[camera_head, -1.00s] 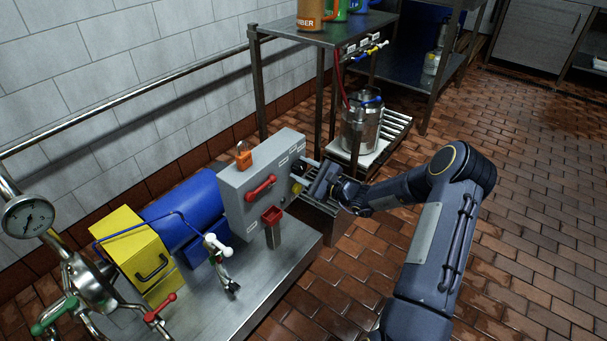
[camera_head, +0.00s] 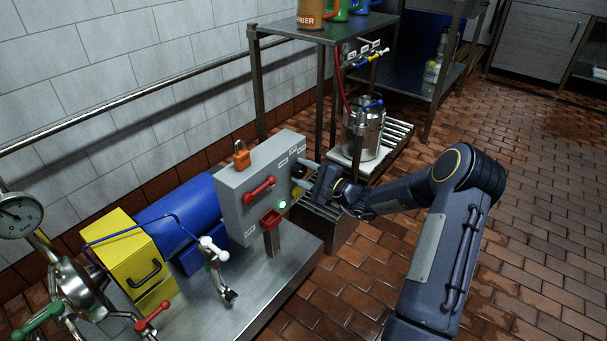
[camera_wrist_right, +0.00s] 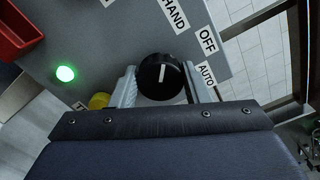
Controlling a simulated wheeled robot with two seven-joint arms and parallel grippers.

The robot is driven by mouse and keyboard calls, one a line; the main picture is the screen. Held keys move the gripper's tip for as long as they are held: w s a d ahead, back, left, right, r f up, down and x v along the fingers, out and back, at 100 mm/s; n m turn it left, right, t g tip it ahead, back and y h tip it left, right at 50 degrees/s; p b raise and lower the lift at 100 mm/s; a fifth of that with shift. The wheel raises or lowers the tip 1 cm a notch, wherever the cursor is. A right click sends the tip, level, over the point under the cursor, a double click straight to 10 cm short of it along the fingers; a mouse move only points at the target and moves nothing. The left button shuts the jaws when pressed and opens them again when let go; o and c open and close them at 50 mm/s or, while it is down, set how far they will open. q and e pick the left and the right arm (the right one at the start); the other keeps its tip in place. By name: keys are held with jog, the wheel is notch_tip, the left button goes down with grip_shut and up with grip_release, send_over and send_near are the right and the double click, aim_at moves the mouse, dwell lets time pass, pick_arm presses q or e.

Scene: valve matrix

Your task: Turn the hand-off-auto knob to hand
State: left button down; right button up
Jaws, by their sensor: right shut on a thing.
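The grey control box (camera_head: 236,192) stands on a steel bench. Its round black knob (camera_wrist_right: 160,76) sits on the panel between the HAND (camera_wrist_right: 174,14), OFF (camera_wrist_right: 207,40) and AUTO (camera_wrist_right: 206,75) labels. The knob's white pointer line points up in the wrist view, roughly toward the HAND label. My right gripper (camera_head: 306,179) is at the right end of the panel, its two fingers on either side of the knob and shut on it. A green lamp (camera_wrist_right: 65,74) on the panel is lit; it also shows in the head view (camera_head: 282,204). My left gripper is not in view.
A shelf rack (camera_head: 257,85) stands behind. The tiled floor at right is open.

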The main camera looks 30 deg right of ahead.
jog(key=o, duration=1)
jog(key=shift+c, duration=0.2)
jog(key=p+v, duration=0.2)
jog(key=v, duration=0.6)
